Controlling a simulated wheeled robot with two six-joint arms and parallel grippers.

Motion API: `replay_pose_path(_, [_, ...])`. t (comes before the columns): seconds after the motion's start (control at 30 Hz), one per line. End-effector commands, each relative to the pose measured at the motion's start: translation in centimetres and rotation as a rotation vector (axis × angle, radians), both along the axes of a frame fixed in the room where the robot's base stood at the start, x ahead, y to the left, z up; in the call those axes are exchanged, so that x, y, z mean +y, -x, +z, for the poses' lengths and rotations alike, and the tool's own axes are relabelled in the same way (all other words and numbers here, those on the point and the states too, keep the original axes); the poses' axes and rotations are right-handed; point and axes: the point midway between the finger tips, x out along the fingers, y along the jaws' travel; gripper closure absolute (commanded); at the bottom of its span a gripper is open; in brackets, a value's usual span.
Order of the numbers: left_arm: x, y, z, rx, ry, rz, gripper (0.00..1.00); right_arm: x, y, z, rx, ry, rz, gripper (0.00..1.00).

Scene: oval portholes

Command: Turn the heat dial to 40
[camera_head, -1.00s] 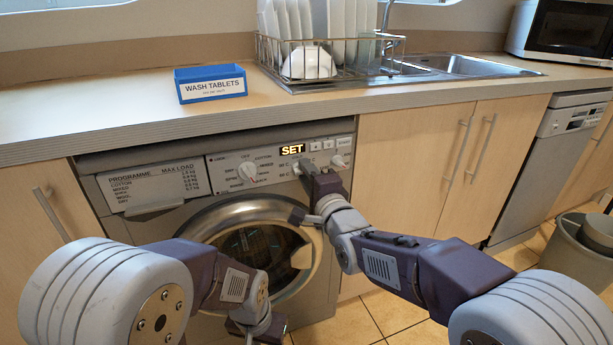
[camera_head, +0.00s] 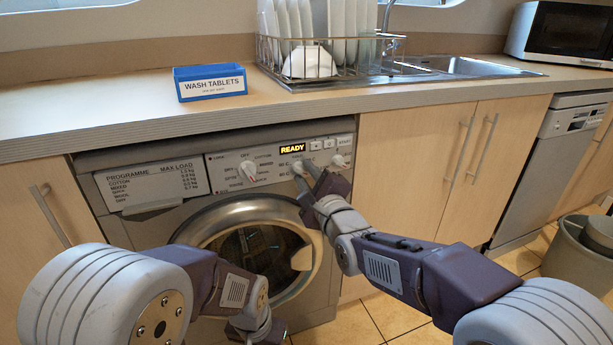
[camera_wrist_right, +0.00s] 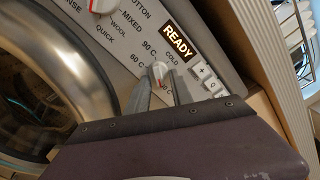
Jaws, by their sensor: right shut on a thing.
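The heat dial (camera_wrist_right: 159,71) is a small white knob with a red mark, ringed by labels 90 C, COLD, 60 C and one partly covered label ending in 0 C. Its red mark points down toward that partly covered label. My right gripper (camera_wrist_right: 158,86) is shut on the dial, one finger on each side. In the head view the right gripper (camera_head: 304,172) covers most of the dial area on the washing machine panel. The display (camera_head: 292,148) reads READY. My left gripper (camera_head: 262,330) hangs low before the machine; its fingers are not clear.
The round door (camera_head: 250,250) is below. The worktop overhangs the panel, with a blue wash tablets box (camera_head: 210,83) on it.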

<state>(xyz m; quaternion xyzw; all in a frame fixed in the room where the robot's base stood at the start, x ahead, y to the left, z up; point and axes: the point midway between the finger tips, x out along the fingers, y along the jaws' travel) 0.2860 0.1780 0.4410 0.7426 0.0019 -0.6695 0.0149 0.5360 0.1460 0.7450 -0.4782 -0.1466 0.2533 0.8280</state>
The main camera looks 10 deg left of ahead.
Motion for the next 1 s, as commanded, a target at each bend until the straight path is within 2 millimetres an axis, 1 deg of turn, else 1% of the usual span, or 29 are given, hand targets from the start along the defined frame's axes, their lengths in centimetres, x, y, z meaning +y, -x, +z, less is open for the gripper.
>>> replay_pose_path(0.33, [0.0,0.0,0.0,0.000,0.000,0.000,0.72,0.0,0.0,-0.2,0.004,0.002,0.000,1.00])
replay_pose_path(0.37, [0.0,0.0,0.0,0.000,0.000,0.000,0.72,0.0,0.0,-0.2,0.004,0.002,0.000,0.67])
replay_pose_path(0.4, [0.0,0.0,0.0,0.000,0.000,0.000,0.72,0.0,0.0,-0.2,0.004,0.002,0.000,0.56])
replay_pose_path(0.43, [0.0,0.0,0.0,0.000,0.000,0.000,0.72,0.0,0.0,-0.2,0.004,0.002,0.000,0.51])
replay_pose_path(0.77, [0.0,0.0,0.1,0.000,0.000,0.000,0.72,-0.1,0.1,0.0,0.001,0.001,0.000,0.51])
replay_pose_path(0.87, [0.0,0.0,0.6,0.000,0.000,0.000,0.72,-0.6,0.9,0.2,0.002,0.001,0.000,0.51])
replay_pose_path(1.0, [0.0,0.0,1.7,0.000,0.000,0.000,0.72,-2.2,3.2,0.4,0.003,0.002,0.000,0.51])
